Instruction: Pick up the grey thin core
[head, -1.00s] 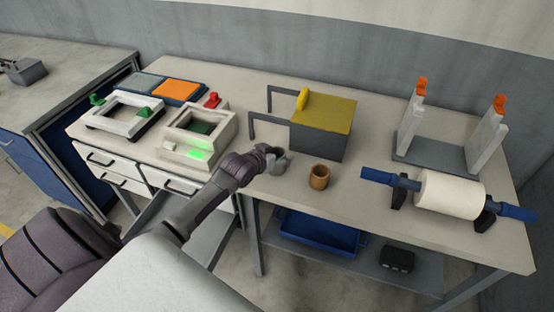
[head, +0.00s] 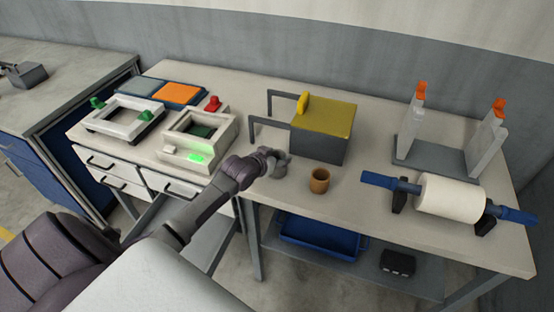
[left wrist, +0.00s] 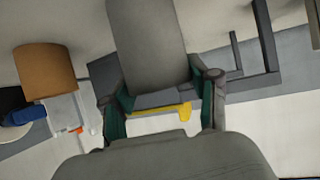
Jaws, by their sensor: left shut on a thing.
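The grey thin core (left wrist: 148,42) is a plain grey cylinder, seen large in the left wrist view. My left gripper (left wrist: 160,98) is shut on it, with one dark green finger pad at each side. In the head view my left gripper (head: 273,162) is at the table's front part, left of the brown core (head: 319,181). The grey core is mostly hidden by the gripper there, and I cannot tell whether it touches the table. My right gripper is not in view.
A grey box with a yellow top (head: 322,118) and a bent grey bar stands just behind the gripper. A white frame fixture with a green light (head: 199,154) is to the left. A white roll on a blue-ended shaft (head: 450,197) lies to the right.

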